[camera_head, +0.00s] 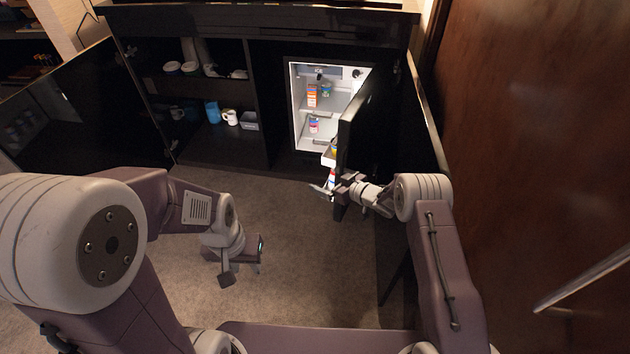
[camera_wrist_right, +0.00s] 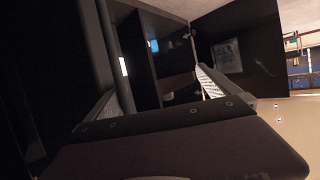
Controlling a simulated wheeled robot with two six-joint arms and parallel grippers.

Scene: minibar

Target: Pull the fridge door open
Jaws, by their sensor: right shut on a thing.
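The fridge (camera_head: 297,100) stands in the right part of the dark cabinet, its white lit inside showing. Its dark door (camera_head: 364,125) is swung partly open toward me, hinged on the right. My right gripper (camera_head: 334,190) is at the door's free edge, low down, shut on that edge. In the right wrist view the two fingers (camera_wrist_right: 163,88) stand either side of a dark panel edge; exactly where they touch is hard to see. My left gripper (camera_head: 245,265) hangs empty over the carpet, away from the fridge; its fingers appear spread apart.
Cartons and cans (camera_head: 312,97) stand on the fridge shelves. Left of it, open cabinet shelves hold mugs (camera_head: 230,117) and a blue cup (camera_head: 212,111). An open cabinet door (camera_head: 70,110) stands at left. A brown wooden door (camera_head: 530,130) closes off the right. Carpet (camera_head: 290,240) in front is clear.

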